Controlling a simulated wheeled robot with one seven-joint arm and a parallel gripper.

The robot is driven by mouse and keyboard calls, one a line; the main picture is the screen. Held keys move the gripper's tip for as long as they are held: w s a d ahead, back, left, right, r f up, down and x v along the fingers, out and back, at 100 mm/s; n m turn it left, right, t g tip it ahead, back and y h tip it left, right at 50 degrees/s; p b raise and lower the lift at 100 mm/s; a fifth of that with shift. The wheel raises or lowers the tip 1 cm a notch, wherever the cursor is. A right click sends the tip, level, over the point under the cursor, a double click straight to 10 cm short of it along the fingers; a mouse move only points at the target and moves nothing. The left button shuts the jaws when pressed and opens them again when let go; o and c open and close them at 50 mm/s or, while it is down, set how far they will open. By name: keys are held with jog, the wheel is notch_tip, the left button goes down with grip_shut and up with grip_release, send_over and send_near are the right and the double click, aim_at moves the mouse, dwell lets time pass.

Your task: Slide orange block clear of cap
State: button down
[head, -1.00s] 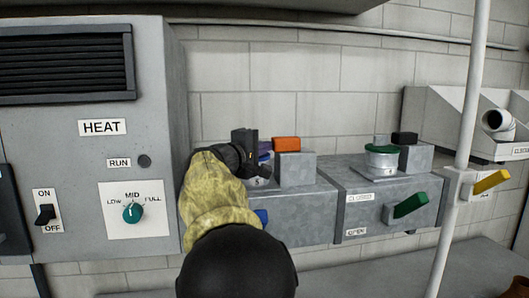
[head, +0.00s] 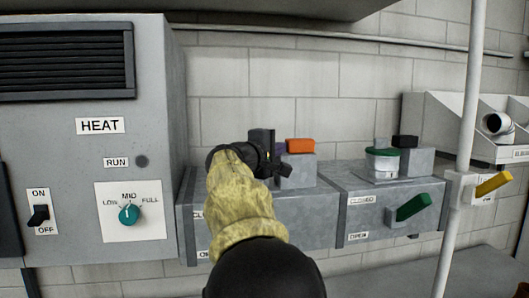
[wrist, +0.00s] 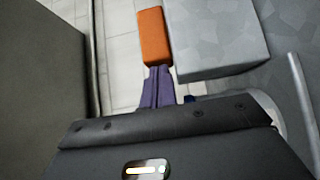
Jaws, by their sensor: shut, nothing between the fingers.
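The orange block (head: 300,145) sits on top of a grey block (head: 298,172) on the left duct box, within that block's width in the head view. In the wrist view, the orange block (wrist: 153,38) lies straight ahead of my fingertips. My gripper (wrist: 158,70) is shut and empty, its purple fingers together, at the near end of the orange block. Contact or a slight gap there is hard to tell. In the head view, my dark gripper (head: 280,170) is left of the orange block. The left box's cap is mostly hidden by my arm; a small blue bit shows by the fingers.
The right duct box has a green-capped pot (head: 382,163), a black block (head: 405,141) and a green lever (head: 412,207). A white pole (head: 463,150) stands farther right. The grey heater cabinet (head: 90,185) is close on the left. A block wall is behind.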

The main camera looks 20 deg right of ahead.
jog(key=a+b, duration=0.1)
jog(key=a, duration=0.3)
jog(key=a+b, duration=0.1)
jog(key=a, duration=0.1)
jog(key=shift+a+f+b, duration=0.2)
jog(key=shift+f+b, duration=0.1)
jog(key=shift+f, duration=0.05)
jog(key=b+v, duration=0.3)
jog(key=v, duration=0.4)
jog(key=shift+s+r, duration=0.35)
jog(key=shift+s, duration=0.1)
